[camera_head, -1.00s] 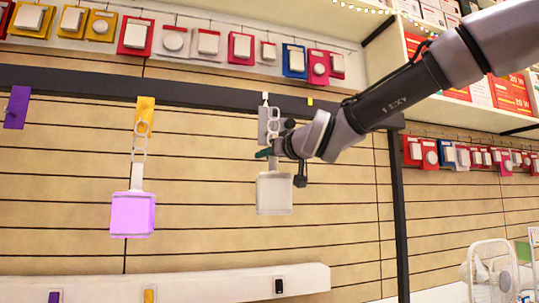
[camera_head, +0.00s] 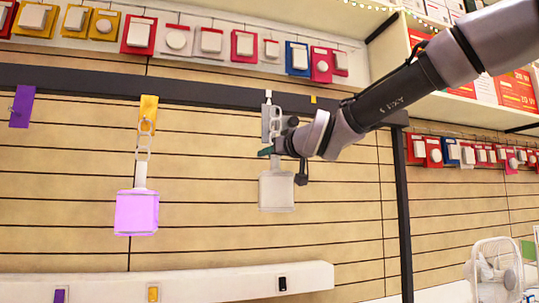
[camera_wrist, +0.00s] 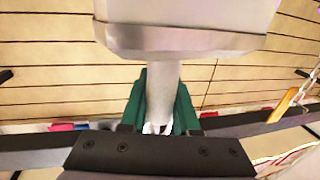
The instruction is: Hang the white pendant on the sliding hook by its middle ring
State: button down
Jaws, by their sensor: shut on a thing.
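The white pendant (camera_head: 277,190), a pale box on a stem with a chain of rings (camera_head: 275,124) above it, hangs upright at the middle of the head view. My gripper (camera_head: 268,152) is shut on its stem, between box and rings. In the wrist view the green fingers (camera_wrist: 159,108) close around the white stem (camera_wrist: 161,88), with the box (camera_wrist: 180,35) filling the top. A grey-white hook (camera_head: 267,97) on the dark rail is directly behind and above the rings. Whether a ring is around the hook I cannot tell.
A pink-purple pendant (camera_head: 137,212) hangs by rings from a yellow tag (camera_head: 148,107) to the left. A purple tag (camera_head: 22,106) is farther left on the dark rail (camera_head: 85,82). A white ledge (camera_head: 215,282) runs below. The slatted wall between the pendants is clear.

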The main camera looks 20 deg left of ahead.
jog(key=shift+w+a, duration=0.15)
jog(key=shift+x, duration=0.95)
jog(key=shift+w, duration=0.35)
jog(key=shift+w+a, duration=0.3)
jog(key=shift+w, duration=0.15)
jog(key=shift+f, duration=0.15)
dwell(0.4)
jog(key=shift+w+f, duration=0.1)
jog(key=shift+f, duration=0.45)
dwell(0.5)
